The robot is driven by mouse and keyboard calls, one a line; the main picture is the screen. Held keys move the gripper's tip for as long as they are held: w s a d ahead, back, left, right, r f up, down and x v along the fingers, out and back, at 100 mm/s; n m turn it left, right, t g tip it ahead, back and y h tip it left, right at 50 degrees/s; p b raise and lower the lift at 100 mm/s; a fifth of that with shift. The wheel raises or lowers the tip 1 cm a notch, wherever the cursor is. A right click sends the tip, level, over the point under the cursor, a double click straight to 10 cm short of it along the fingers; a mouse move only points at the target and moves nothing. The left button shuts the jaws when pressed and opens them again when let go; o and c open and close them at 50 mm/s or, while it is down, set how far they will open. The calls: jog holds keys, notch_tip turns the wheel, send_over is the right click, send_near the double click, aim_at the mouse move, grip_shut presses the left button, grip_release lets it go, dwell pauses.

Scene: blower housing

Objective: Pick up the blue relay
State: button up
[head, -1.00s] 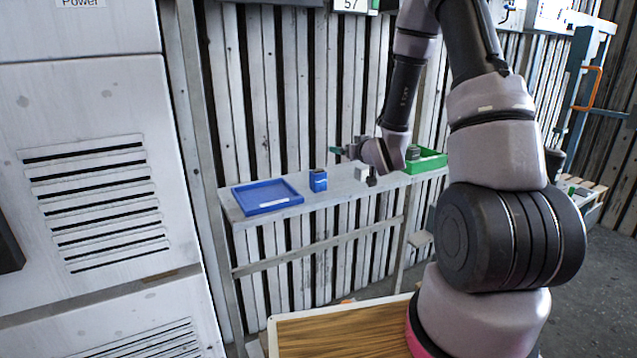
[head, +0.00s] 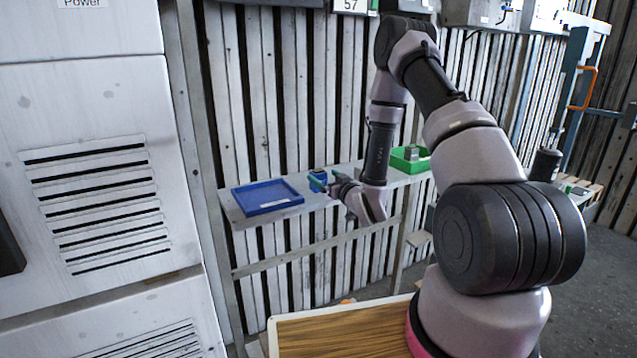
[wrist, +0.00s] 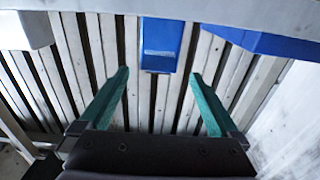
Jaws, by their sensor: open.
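The blue relay (head: 319,175) stands on the grey shelf, just right of the blue tray, partly covered by my gripper in the head view. In the wrist view the relay (wrist: 162,45) is at the top centre, with a pale label strip on its face. My gripper (head: 326,184) is at the shelf's front side, close to the relay. In the wrist view its two green fingers (wrist: 160,76) are spread apart with nothing between them. The relay lies ahead of the gap, in line with it.
The blue tray (head: 266,197) is left of the relay and shows at the upper right in the wrist view (wrist: 262,40). A white block (wrist: 25,30) is at upper left there. A green bin (head: 408,163) holding a grey item is on the shelf's right. The slatted wall stands behind.

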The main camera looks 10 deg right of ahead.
aim_at(322, 175)
jog(key=x, duration=0.5)
jog(key=shift+d+f, duration=0.1)
jog(key=shift+f, duration=0.3)
grip_shut()
jog(key=shift+r, duration=0.1)
